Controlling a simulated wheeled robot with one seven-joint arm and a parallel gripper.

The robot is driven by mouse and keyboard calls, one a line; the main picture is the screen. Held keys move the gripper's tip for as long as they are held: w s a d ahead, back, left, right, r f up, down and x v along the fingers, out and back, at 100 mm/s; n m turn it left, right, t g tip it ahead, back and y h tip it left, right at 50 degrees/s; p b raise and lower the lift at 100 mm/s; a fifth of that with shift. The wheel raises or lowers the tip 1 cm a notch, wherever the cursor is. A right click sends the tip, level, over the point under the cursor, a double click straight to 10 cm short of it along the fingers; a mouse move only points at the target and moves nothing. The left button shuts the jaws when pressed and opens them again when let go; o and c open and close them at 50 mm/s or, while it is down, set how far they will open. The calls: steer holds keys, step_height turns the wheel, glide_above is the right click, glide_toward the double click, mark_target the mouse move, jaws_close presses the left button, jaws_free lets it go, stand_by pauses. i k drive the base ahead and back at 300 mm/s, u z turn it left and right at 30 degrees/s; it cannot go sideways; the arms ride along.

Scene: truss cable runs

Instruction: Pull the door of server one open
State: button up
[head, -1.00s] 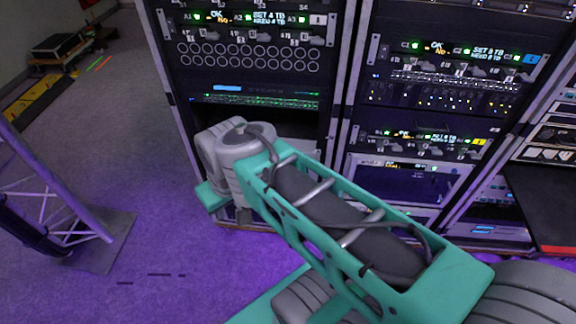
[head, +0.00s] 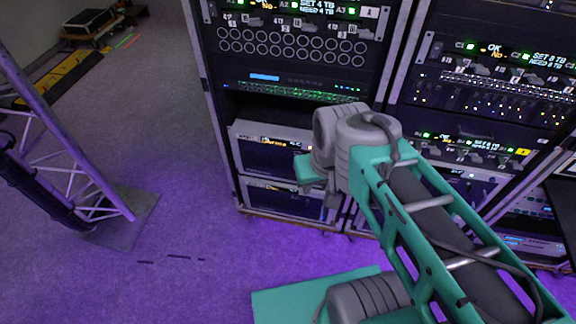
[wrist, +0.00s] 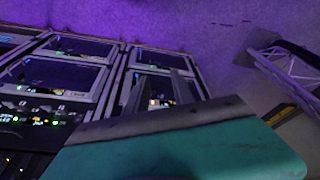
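Two glass-fronted units with pale frames sit low in the left rack: an upper door (head: 262,155) and a lower door (head: 278,198). Both look shut. Another pale-framed door (head: 468,184) is low in the right rack, partly behind my arm. I cannot read which one is server one. My gripper (head: 328,196) hangs in front of the right side of the left rack's lower doors, partly hidden by my wrist. In the wrist view, my grey fingers (wrist: 158,92) stand apart with nothing seen between them, and framed doors lie beyond. I cannot tell whether they touch.
A truss tower (head: 75,150) stands on a base plate at the left. The purple-lit floor (head: 185,215) between it and the racks is clear. A black case (head: 90,22) is at the far left. My teal arm covers part of the right rack.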

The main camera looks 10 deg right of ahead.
mark_target(268, 160)
steer(key=z, duration=0.5)
steer(key=k, duration=1.25)
steer(key=u, duration=0.3)
steer(key=i, duration=0.6)
steer(key=u, duration=0.7)
steer(key=i, duration=0.7)
steer(key=z, duration=0.2)
